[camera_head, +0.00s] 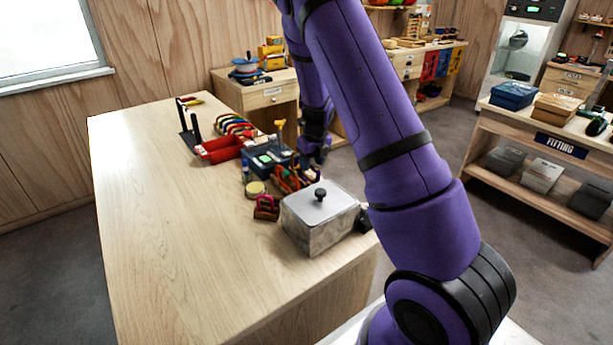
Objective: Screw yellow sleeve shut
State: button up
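My purple arm reaches over the table from the right, and my gripper (318,162) points down behind the grey metal box. Its fingers are small and dark here, so I cannot tell whether they are open or hold anything. Just left of it is a rack with red and orange pieces (288,180), partly hidden by the box and the gripper. A row of coloured carabiner-like loops (235,125) stands farther back. I cannot make out which piece carries the yellow sleeve, or whether a sleeve is open or shut.
A metal box with a black knob (312,222) stands at the table's right edge. Near it are a small dark red holder (267,208) and a round yellowish tin (255,188). A red tray (220,149) and a dark blue case (262,163) lie behind. The table's left and front (170,240) are clear.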

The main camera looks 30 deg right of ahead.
jog(key=shift+r, duration=0.8)
jog(key=shift+a, duration=1.15)
jog(key=shift+d+f, duration=0.25)
jog(key=shift+f, duration=0.5)
jog(key=shift+d+f, duration=0.2)
jog(key=shift+f, duration=0.5)
jog(key=shift+d, duration=0.75)
